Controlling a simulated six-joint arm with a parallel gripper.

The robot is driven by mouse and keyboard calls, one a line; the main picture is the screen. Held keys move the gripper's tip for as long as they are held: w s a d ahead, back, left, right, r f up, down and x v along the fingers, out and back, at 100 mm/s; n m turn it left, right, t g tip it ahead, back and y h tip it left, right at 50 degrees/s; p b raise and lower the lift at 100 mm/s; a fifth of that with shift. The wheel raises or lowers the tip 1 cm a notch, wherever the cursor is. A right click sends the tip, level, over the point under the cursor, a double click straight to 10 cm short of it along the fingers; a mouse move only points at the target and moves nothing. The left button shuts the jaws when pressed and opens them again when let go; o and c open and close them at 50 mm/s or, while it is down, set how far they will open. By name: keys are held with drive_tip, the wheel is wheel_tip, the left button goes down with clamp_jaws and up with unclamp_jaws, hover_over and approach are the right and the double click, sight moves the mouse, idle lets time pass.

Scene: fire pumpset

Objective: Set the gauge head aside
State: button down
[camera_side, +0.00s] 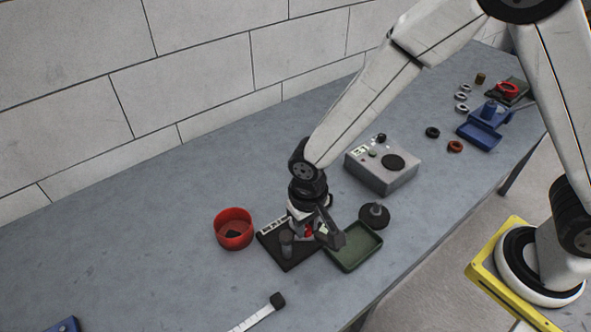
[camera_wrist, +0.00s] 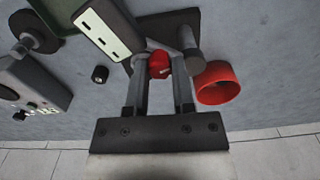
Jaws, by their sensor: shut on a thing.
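The gauge head seems to be the piece with a red part (camera_wrist: 159,66) between my fingers; its full outline is hard to make out. My gripper (camera_wrist: 160,80) is shut on it, low over a black plate (camera_side: 288,262). A dark block with a white slotted face (camera_wrist: 106,34) sits by the left finger in the wrist view; whether it belongs to the held piece is unclear. In the side view, my gripper (camera_side: 312,230) points down and partly hides the piece.
A grey post (camera_side: 287,245) stands on the plate. A red bowl (camera_side: 234,236) lies left, a green tray (camera_side: 356,262) right, with a dark knobbed disc (camera_side: 374,218) behind it. A grey box (camera_side: 383,178) stands farther back. The table left of the bowl is clear.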

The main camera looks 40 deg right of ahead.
sight(307, 231)
drive_tip(key=shift+s+a+m, duration=0.2)
drive_tip(key=shift+s+m, duration=0.1)
drive_tip(key=shift+m, duration=0.7)
drive_tip(key=shift+c, duration=2.3)
unclamp_jaws()
drive_tip(key=shift+r, duration=3.9)
drive_tip(key=s+d+r+n+t, duration=0.1)
drive_tip(key=s+d, duration=0.1)
drive_tip(key=d, duration=0.8)
drive_tip(key=s+d+n+t, duration=0.1)
drive_tip(key=s+d, duration=0.2)
drive_tip(key=d, duration=0.6)
drive_tip(key=shift+d+r+n+t, duration=0.3)
drive_tip(key=shift+d+r, duration=0.05)
drive_tip(key=shift+d, duration=0.05)
